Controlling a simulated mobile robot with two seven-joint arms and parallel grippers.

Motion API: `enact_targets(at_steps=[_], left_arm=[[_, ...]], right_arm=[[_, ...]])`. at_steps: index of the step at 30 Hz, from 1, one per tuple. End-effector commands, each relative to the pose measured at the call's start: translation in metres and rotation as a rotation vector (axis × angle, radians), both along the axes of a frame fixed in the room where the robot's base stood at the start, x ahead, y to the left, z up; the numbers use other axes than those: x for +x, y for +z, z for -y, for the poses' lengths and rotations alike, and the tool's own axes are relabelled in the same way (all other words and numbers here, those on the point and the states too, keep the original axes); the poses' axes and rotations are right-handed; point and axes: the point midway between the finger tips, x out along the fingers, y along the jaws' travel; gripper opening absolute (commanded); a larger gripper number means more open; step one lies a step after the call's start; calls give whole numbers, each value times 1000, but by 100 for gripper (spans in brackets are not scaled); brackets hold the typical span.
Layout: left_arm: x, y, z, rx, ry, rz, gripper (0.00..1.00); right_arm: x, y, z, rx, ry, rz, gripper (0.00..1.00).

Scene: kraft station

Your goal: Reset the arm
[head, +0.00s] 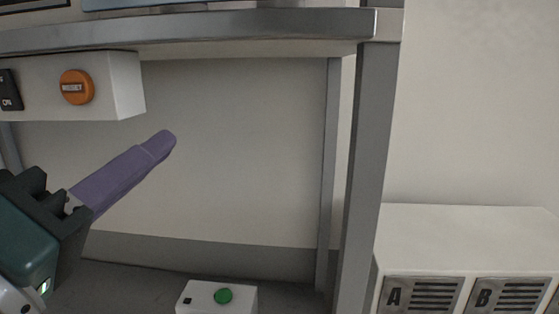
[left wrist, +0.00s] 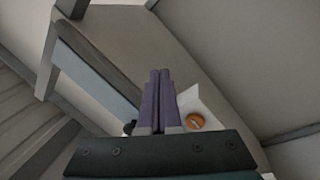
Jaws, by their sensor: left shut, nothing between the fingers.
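My left gripper (head: 168,140) comes in from the left in the head view, with purple fingers and a dark green body. It is shut and empty, and points up and to the right in front of the pale back panel. In the left wrist view the two purple fingers (left wrist: 159,75) lie side by side, pressed together. The fingers appear clear of any object. My right gripper is not in view.
A white box with an orange knob (head: 77,87) and a black switch (head: 10,90) hangs under the metal shelf (head: 230,27). A green button (head: 223,296) sits on a white box below. Drawers A (head: 421,296) and B (head: 508,296) stand at right, beyond a grey post (head: 367,170).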

Motion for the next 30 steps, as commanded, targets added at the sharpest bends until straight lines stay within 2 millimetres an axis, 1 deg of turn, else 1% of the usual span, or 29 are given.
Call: enact_targets(at_steps=[1,2,3,5,6,8,9,12,15,18,20,30], left_arm=[[-9,-17,12,132,-56,-97,0],[-15,-31,17,215,-90,-159,0],[-24,-51,21,322,-131,-245,0],[-43,-81,20,480,-189,-381,0],[-58,-100,16,579,-223,-475,0],[-84,-126,4,715,-270,-615,0],[-101,-139,-6,795,-295,-705,0],[-142,-162,-32,947,-343,-907,0],[-174,-171,-53,1038,-374,-1055,0],[-192,-175,-65,1081,-389,-1139,0],[-196,-176,-68,1092,-393,-1158,0],[-196,-176,-68,1092,-393,-1158,0]], right_arm=[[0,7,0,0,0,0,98],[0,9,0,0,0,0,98],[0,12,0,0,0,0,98],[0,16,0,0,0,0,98],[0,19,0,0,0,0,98],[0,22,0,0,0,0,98],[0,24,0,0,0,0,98],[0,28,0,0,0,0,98],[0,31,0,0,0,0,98],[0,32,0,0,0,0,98],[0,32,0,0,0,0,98],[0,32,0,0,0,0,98]])
